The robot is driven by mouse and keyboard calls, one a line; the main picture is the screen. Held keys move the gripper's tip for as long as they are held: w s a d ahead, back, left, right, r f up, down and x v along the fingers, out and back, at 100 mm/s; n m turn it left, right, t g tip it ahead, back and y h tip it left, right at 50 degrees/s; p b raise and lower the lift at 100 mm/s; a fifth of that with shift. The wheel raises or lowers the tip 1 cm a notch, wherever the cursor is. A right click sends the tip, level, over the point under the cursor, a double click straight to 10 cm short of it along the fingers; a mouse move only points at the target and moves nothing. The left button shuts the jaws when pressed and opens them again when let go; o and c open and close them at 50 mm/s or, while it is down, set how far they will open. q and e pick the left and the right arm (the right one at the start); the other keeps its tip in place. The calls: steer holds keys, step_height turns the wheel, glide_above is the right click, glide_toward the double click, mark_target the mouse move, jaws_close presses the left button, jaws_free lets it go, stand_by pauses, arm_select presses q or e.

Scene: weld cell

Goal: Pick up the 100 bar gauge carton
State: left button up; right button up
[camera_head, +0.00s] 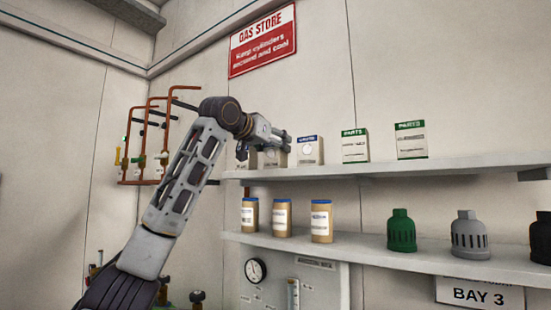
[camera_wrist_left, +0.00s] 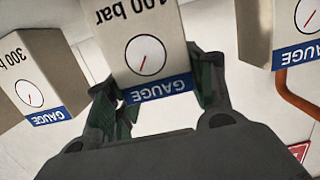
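The 100 bar gauge carton (camera_wrist_left: 150,55) is pale with a round dial and a blue GAUGE band; it shows upside down in the left wrist view. In the head view it stands on the upper shelf, partly hidden behind my left gripper (camera_head: 285,141). In the wrist view the fingers of my left gripper (camera_wrist_left: 163,95) are spread on either side of the carton's blue-banded end. A small light gap shows by the left finger; contact at the right finger is unclear. My right gripper is not in view.
A 300 bar gauge carton (camera_wrist_left: 38,78) and another gauge carton (camera_wrist_left: 285,35) stand close on either side. Green-topped PARTS cartons (camera_head: 355,146) stand farther right on the upper shelf (camera_head: 450,165). The lower shelf holds jars (camera_head: 321,221) and a green cap (camera_head: 401,231).

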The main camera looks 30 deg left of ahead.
arm_select(q)
steer(key=c, duration=0.3)
steer(key=shift+c, duration=0.2)
steer(key=shift+r, duration=0.25)
steer(key=shift+r, duration=4.75)
